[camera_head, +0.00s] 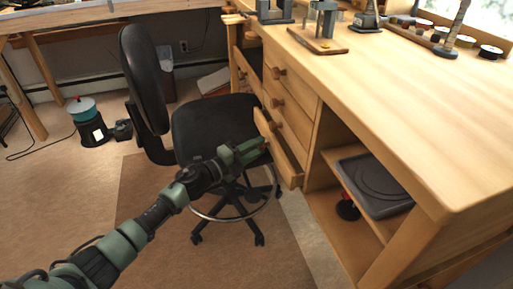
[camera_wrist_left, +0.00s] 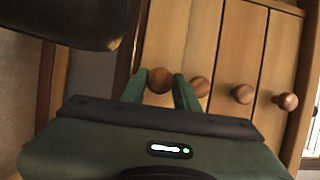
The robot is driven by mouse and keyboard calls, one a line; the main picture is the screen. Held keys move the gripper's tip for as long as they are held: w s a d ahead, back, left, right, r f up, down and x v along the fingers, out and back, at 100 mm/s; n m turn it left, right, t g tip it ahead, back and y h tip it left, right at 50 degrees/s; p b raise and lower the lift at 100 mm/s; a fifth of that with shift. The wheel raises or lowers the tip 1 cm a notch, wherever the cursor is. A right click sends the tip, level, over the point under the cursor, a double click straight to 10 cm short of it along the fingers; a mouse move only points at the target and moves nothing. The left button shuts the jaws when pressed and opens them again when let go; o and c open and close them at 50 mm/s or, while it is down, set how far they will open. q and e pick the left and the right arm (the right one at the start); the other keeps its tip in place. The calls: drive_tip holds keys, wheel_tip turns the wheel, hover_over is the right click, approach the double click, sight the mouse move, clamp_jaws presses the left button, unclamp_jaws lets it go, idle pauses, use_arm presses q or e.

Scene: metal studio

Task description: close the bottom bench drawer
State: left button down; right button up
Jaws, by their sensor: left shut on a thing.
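The wooden bottom bench drawer (camera_head: 286,160) stands partly pulled out from the bench's drawer stack, and its open top shows. My left gripper (camera_head: 250,148) reaches it from the left and is at its front face; the knob there is hidden in the head view. In the left wrist view, the fingers of my left gripper (camera_wrist_left: 160,92) are on either side of a round wooden knob (camera_wrist_left: 159,78), shut on it. The bottom drawer's front (camera_wrist_left: 168,40) shows behind that knob. My right gripper is not in view.
Upper drawers with round knobs (camera_head: 279,73) sit above. A black swivel chair (camera_head: 215,125) stands close beside my left gripper, its seat behind it. An open shelf with a grey tray (camera_head: 375,185) lies right of the drawers. Carpet at front left is clear.

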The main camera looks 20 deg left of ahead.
sight(270, 146)
use_arm(q)
drive_tip(key=shift+d, duration=0.1)
idle(0.8)
drive_tip(key=w+d, duration=0.2)
drive_tip(key=d, duration=0.1)
drive_tip(key=shift+w+d, duration=0.1)
drive_tip(key=c, duration=1.3)
unclamp_jaws()
drive_tip(key=shift+o, duration=1.2)
drive_tip(key=shift+d, duration=0.15)
